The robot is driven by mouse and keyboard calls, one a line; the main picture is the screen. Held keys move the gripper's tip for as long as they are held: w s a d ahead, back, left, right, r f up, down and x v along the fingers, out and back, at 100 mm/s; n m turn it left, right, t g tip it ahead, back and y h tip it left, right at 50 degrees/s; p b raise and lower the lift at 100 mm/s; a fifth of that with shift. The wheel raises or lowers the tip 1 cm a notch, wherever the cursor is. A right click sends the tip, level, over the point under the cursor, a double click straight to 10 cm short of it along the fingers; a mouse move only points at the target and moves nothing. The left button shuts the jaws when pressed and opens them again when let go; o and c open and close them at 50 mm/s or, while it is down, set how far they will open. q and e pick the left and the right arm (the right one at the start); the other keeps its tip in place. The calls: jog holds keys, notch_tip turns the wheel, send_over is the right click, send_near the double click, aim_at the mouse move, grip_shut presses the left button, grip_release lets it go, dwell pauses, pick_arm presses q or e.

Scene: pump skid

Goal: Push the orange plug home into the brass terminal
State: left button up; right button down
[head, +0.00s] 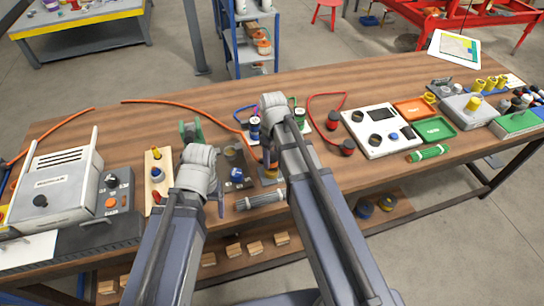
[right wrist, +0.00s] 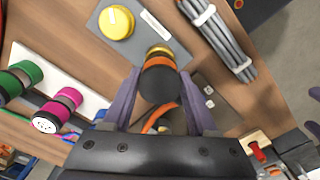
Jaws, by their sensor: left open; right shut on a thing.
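In the right wrist view, the orange plug (right wrist: 160,84), a dark cylinder with orange bands, stands between the two fingers of my right gripper (right wrist: 160,105), which is shut on it. The brass terminal (right wrist: 157,50) shows as a brass ring right at the plug's far end, roughly in line with it. I cannot tell how deep the plug sits. In the head view, the terminal's orange and brass part (head: 269,172) shows beside my right arm, which hides most of the plug. My left gripper (head: 217,188) is open, low over the bench, left of the terminal.
A grey plate with a yellow knob (right wrist: 116,22) and a tied bundle of grey rods (right wrist: 218,35) lie close by. Green and magenta plugs (right wrist: 55,112) stand on a white strip. An orange cable (head: 190,106) crosses the bench. A grey box (head: 55,180) stands at left.

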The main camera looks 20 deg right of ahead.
jog(key=shift+f+b, duration=1.45)
jog(key=shift+f, duration=0.05)
jog(key=shift+c, duration=0.5)
grip_release()
jog(key=shift+r, duration=0.2)
notch_tip(320, 180, up, 8)
jog(key=p, duration=0.8)
jog(key=shift+f, duration=0.2)
jog(key=shift+f, duration=0.2)
